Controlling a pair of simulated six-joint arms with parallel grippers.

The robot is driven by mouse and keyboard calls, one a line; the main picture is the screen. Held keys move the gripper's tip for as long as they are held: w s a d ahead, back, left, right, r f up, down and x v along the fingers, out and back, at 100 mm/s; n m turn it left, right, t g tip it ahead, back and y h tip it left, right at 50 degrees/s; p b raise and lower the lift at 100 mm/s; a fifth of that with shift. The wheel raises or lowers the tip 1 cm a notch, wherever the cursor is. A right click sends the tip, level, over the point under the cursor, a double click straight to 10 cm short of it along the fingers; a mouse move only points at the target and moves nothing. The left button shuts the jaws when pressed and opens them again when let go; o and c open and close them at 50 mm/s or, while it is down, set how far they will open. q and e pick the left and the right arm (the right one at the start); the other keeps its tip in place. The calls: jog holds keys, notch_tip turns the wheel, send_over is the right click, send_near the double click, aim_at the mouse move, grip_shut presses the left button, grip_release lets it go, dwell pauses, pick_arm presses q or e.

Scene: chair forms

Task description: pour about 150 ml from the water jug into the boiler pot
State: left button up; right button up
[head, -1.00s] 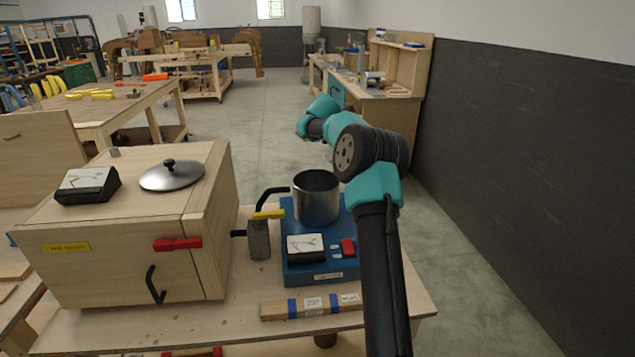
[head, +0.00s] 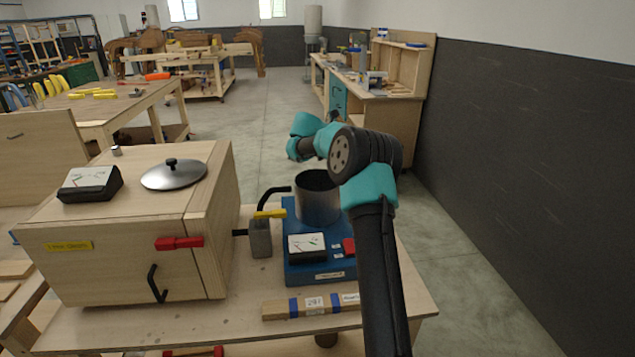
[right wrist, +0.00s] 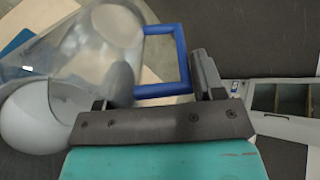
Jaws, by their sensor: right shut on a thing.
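The boiler pot (head: 317,203) is a steel cylinder with a black handle, upright on a blue base (head: 318,268) with a dial in the head view. My right arm stands to its right and partly covers its right side. In the right wrist view my right gripper (right wrist: 160,88) is shut on the blue handle (right wrist: 182,55) of the clear water jug (right wrist: 75,58). The jug appears tilted in that view; its water level cannot be read. The jug and right gripper are hidden behind my arm in the head view. My left gripper is not in view.
A wooden box (head: 125,225) with a steel lid (head: 174,174) and a meter (head: 90,183) on top stands left of the pot. A grey block with a yellow lever (head: 261,235) sits between them. A labelled wooden strip (head: 300,306) lies in front. A pale round object (right wrist: 30,115) is beside the jug.

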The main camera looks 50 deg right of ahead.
jog(key=shift+w+a+r+g+h+p, duration=0.5)
jog(key=shift+a+r+h+p, duration=0.1)
jog(key=shift+h, duration=0.2)
dwell(1.9)
jog(key=shift+w+a+f+p, duration=0.15)
jog(key=shift+w+a+p, duration=0.15)
jog(key=shift+a, duration=0.15)
dwell(1.0)
jog(key=shift+s+d, duration=0.2)
jog(key=shift+d, duration=0.05)
jog(key=shift+s+d+f+t+y, duration=0.4)
jog(key=shift+s+d+t+y, duration=0.15)
jog(key=shift+d+y, duration=0.25)
jog(key=shift+s+d+t+y, duration=0.15)
jog(key=shift+d+t+y, duration=0.05)
jog(key=shift+t+y, duration=0.1)
